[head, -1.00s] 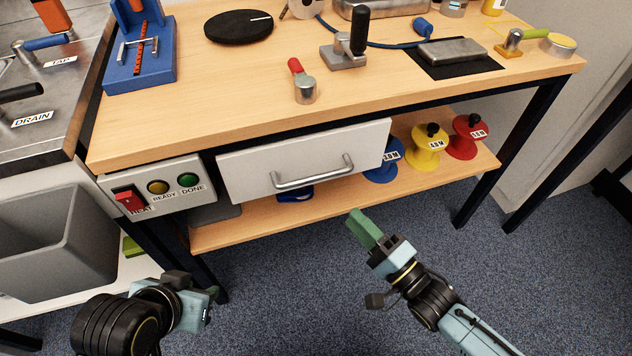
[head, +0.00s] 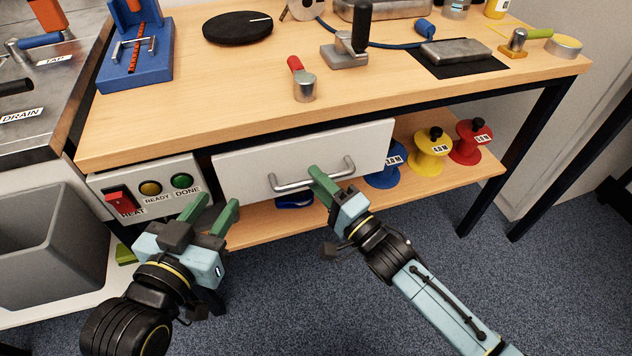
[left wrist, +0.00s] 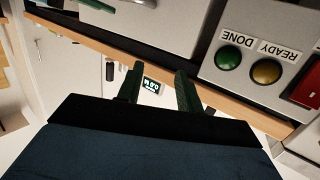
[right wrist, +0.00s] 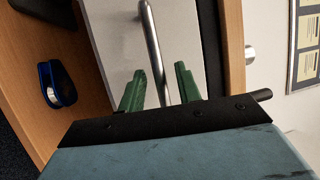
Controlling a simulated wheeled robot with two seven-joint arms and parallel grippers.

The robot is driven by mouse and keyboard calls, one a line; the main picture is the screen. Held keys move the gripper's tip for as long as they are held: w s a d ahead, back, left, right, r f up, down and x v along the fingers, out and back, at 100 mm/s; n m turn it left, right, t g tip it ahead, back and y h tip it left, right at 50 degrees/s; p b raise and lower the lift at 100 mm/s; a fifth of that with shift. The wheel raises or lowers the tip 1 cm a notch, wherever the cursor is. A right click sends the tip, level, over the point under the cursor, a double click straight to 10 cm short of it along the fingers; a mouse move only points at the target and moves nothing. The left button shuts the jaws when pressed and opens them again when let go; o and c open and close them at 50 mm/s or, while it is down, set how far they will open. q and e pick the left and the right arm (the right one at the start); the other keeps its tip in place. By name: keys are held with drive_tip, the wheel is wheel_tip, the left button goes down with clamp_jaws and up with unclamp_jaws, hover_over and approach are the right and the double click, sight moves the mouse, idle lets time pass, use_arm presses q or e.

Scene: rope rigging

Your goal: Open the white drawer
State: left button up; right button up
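The white drawer (head: 255,165) sits under the bench top, with a silver bar handle (head: 290,186) on its front. It looks closed or nearly so. My right gripper (head: 318,178) is at the handle's right half. In the right wrist view the drawer front (right wrist: 110,50) fills the middle, and the handle bar (right wrist: 153,50) runs down between the open green fingers (right wrist: 157,85). I cannot tell whether they touch it. My left gripper (head: 215,212) is open and empty, below and left of the drawer, near the control box. Its fingers (left wrist: 160,85) also show in the left wrist view.
The control box (head: 150,190) with a red switch and two buttons is left of the drawer. Spools, including a yellow one (head: 430,155), stand on the lower shelf (head: 405,190) at right. A grey bin (head: 50,240) is at left. Floor space in front is clear.

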drive_tip(key=shift+w+a+r, duration=0.1)
drive_tip(key=shift+w+a, duration=0.25)
drive_tip(key=shift+w, duration=0.05)
clamp_jaws()
